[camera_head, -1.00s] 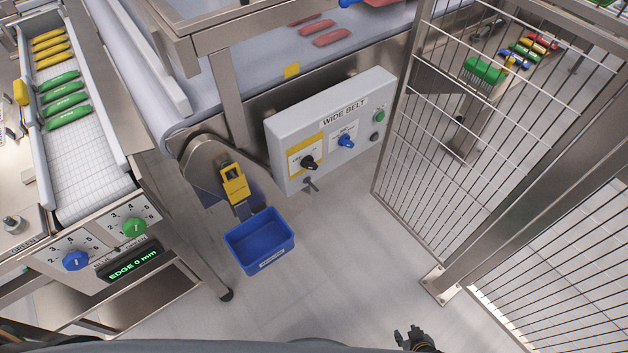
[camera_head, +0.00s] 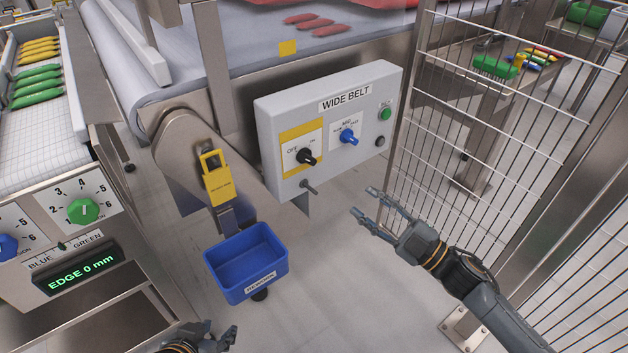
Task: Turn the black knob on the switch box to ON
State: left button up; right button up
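The grey switch box (camera_head: 345,110) labelled WIDE BELT hangs on the belt frame. Its black knob (camera_head: 306,156) sits on a white plate with a yellow border, with OFF printed left of it; the pointer's exact setting is too small to tell. A blue knob (camera_head: 348,137) sits to its right. My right gripper (camera_head: 366,207) is open and empty, in front of and below the box, right of the black knob and apart from it. My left gripper (camera_head: 218,339) is at the bottom edge, partly cut off, its fingers apart and empty.
A yellow lockout-like piece (camera_head: 217,178) hangs left of the box. Below it is a blue bin (camera_head: 247,262). A small lever (camera_head: 308,187) sticks out under the box. A wire fence (camera_head: 480,140) stands close on the right. The floor before the box is clear.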

aim_at(312, 163)
jog(key=b+x, duration=0.1)
jog(key=x, duration=1.1)
jog(key=shift+w+a, duration=0.2)
jog(key=shift+a, duration=0.1)
pick_arm(q)
jog(key=w+d+r+t+h, duration=0.1)
jog(key=w+d+r+t, duration=0.1)
jog(key=w+r+t, duration=0.1)
jog(key=shift+w+r+t, duration=0.3)
jog(key=shift+w+r, duration=0.3)
jog(key=shift+w, duration=0.45)
pick_arm(e)
jog(key=shift+w+a+r, duration=0.2)
jog(key=shift+w+a, duration=0.1)
jog(key=shift+a, duration=0.1)
grip_shut()
